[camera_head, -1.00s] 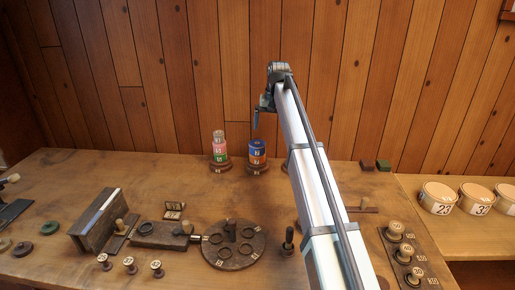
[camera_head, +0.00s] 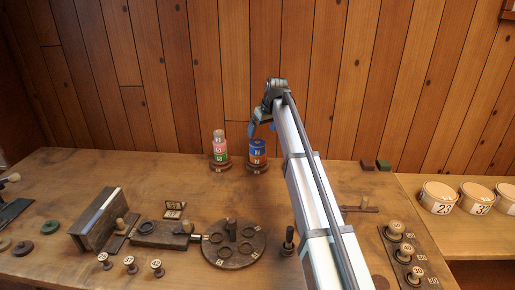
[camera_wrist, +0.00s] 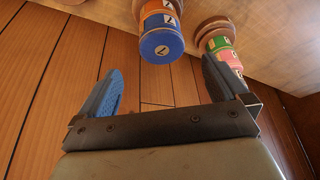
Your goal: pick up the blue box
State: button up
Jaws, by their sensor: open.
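The blue box (camera_head: 257,144) is a round, drum-like piece on top of a stack at the back of the table. An orange piece (camera_head: 257,157) sits under it, on a round wooden base (camera_head: 257,168). In the wrist view the blue box (camera_wrist: 162,46) shows its flat round top with a small white label, upper middle. My gripper (camera_head: 262,128) is just above the stack, apart from it. In the wrist view its two blue fingers (camera_wrist: 161,68) are wide apart with nothing between them, and the blue box lies beyond their tips.
A second stack (camera_head: 220,149) with pink and green pieces stands close to the left. It also shows in the wrist view (camera_wrist: 219,46), near the right finger. A wooden wall rises behind. A round ring board (camera_head: 234,258) lies in front; the table between is mostly clear.

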aim_at(258, 142)
jog(key=x, duration=0.9)
jog(key=shift+s+a+f, duration=0.1)
jog(key=shift+f, duration=0.05)
jog(key=c, duration=1)
